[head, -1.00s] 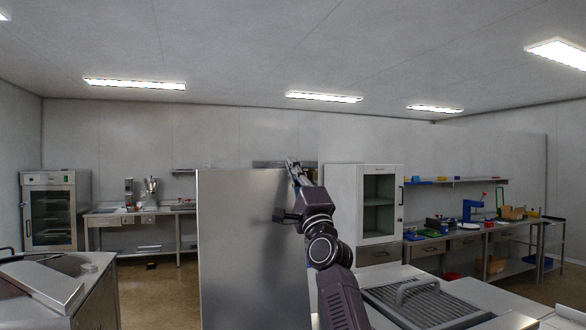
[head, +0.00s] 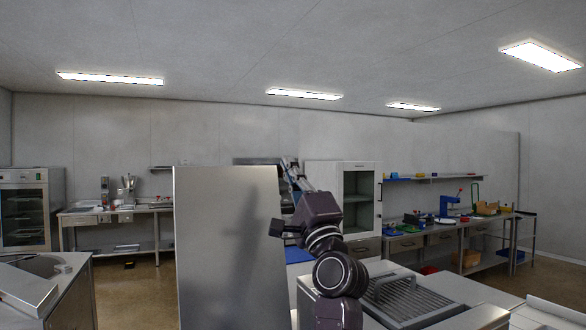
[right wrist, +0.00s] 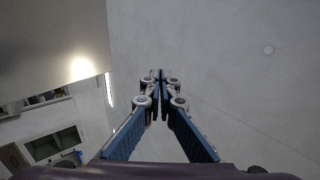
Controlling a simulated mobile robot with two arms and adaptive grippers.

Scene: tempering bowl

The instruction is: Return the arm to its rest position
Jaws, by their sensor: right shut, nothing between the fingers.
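My right arm rises from the bottom of the head view, and my right gripper (head: 290,168) points up and away beside a tall flat steel panel (head: 228,245). In the right wrist view, the right gripper (right wrist: 160,78) has its fingertips together with nothing between them. The gripper is raised against the wall and ceiling. The panel's edge is just left of it in the head view; whether they touch cannot be told. My left gripper is not in view.
A ribbed metal unit with a handle (head: 405,300) stands at the lower right. A white cabinet (head: 312,180) stands behind my arm. A workbench (head: 440,238) with several items lines the right wall. A steel counter (head: 75,300) is at lower left, with open floor (head: 135,285) beside it.

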